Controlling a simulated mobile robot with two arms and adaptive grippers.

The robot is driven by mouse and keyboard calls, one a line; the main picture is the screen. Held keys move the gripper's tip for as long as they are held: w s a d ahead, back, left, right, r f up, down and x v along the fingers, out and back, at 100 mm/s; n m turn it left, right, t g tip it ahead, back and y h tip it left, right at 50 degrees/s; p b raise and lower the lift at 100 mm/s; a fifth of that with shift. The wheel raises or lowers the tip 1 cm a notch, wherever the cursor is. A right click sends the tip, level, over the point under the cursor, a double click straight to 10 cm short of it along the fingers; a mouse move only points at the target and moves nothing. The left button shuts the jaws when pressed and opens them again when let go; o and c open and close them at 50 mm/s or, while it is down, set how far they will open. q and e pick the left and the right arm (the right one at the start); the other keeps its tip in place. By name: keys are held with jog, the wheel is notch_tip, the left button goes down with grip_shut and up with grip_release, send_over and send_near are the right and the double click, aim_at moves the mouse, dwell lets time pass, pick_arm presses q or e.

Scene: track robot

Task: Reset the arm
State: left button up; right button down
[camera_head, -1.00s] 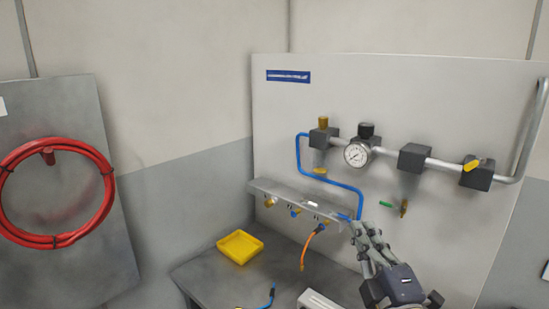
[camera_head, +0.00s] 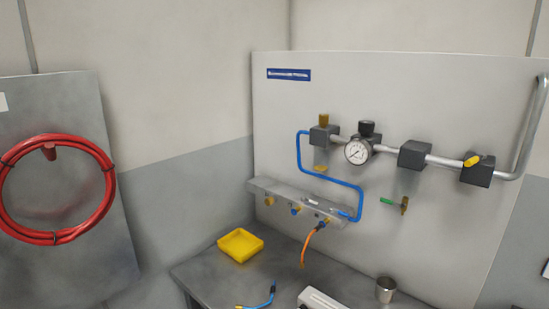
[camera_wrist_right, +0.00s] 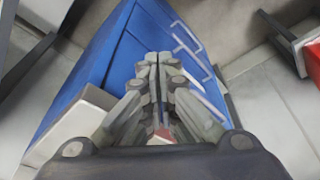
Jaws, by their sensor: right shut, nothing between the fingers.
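My right gripper (camera_wrist_right: 158,65) shows in the right wrist view, with its fingers together and nothing between them. It is over a blue cabinet (camera_wrist_right: 105,75) with light handles, and I cannot tell how far apart they are. The right gripper is not in the head view now. My left gripper is in neither view.
A grey table (camera_head: 205,280) stands by the pneumatic panel (camera_head: 290,110), bearing a yellow tray (camera_head: 240,246) and a metal cup (camera_head: 385,289). An orange hose (camera_head: 307,243) hangs from the manifold (camera_head: 300,202). A red hose coil (camera_head: 57,238) hangs at left. A red object (camera_wrist_right: 313,62) is at the wrist view's right.

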jog(key=s+f+g+b, duration=0.1)
jog(key=s+f+b, duration=0.1)
jog(key=f, duration=1.1)
jog(key=s+f+b, duration=0.1)
jog(key=f+b, duration=0.1)
jog(key=f, duration=1.1)
jog(key=s+d+f+g+b, duration=0.1)
jog(key=s+d+f+b, duration=0.2)
jog(key=s+f, duration=1.3)
notch_tip(320, 180, down, 3)
jog(key=shift+s+f+b, duration=0.15)
jog(key=shift+s+b, duration=0.15)
jog(key=shift+b, duration=0.25)
